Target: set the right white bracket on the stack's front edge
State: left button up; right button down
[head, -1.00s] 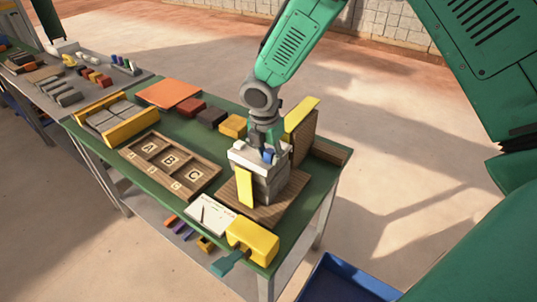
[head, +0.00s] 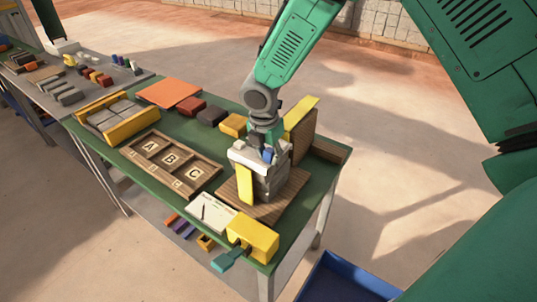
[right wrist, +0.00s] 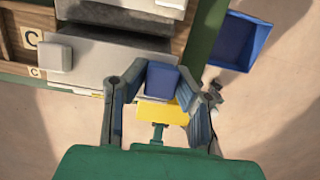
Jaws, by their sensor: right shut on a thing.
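My right gripper (head: 264,152) is over the top of the grey block stack (head: 272,188) in the head view. In the right wrist view, its fingers (right wrist: 163,90) are shut on a blue block-like piece (right wrist: 162,79). A pale edge shows under it, but I cannot tell how much of the right white bracket is hidden there. White bracket pieces (head: 240,157) show at the stack's top front edge. A separate white block (right wrist: 54,57) sits at the left of the grey top in the right wrist view. A yellow upright piece (head: 245,186) stands against the stack's front. My left gripper is out of view.
The stack stands on a brown wooden board (head: 228,190) on the green table. A brown upright panel (head: 306,138) stands close behind it. The lettered tray (head: 157,187) is to the left. A yellow block (head: 255,236) is at the table's front corner, and a blue bin (head: 345,280) is below.

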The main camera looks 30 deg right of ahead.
jog(key=shift+s+f, duration=0.35)
jog(key=shift+f, duration=0.15)
jog(key=c, duration=1.2)
grip_release()
jog(key=shift+w, duration=0.1)
jog(key=shift+w+d+f, duration=0.2)
jog(key=shift+w+d, duration=0.05)
jog(key=shift+w, duration=0.1)
jog(key=r, duration=0.3)
jog(key=a+r, duration=0.1)
jog(key=r, duration=0.6)
jog(key=shift+s+a+r, duration=0.1)
jog(key=shift+a+r, duration=0.25)
jog(key=shift+r, duration=0.05)
jog(key=shift+d+r, duration=0.15)
jog(key=shift+r, duration=0.3)
jog(key=shift+s+f, duration=0.1)
